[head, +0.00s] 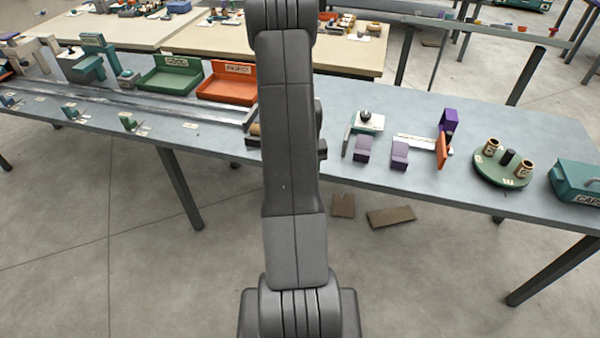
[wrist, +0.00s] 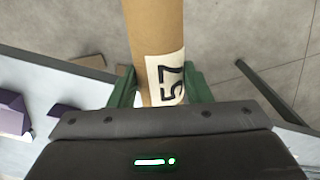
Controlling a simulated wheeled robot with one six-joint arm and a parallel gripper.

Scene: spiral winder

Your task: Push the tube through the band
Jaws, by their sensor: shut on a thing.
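The tube (wrist: 156,30) is brown cardboard with a white label reading 57, and it shows in the wrist view. My gripper (wrist: 161,82) has a green finger on each side of it and is shut on it. The tube runs out of the top of the wrist view, over the floor beyond the table edge, so its far end is out of frame. I cannot make out the band for certain in either view.
Purple blocks (head: 363,149) stand on the grey table (head: 430,110), with an orange plate (head: 442,150) to their right. A green round tray (head: 502,178) holds short tubes. A teal box (head: 578,182) stands far right. Green (head: 170,80) and orange (head: 228,88) bins sit left.

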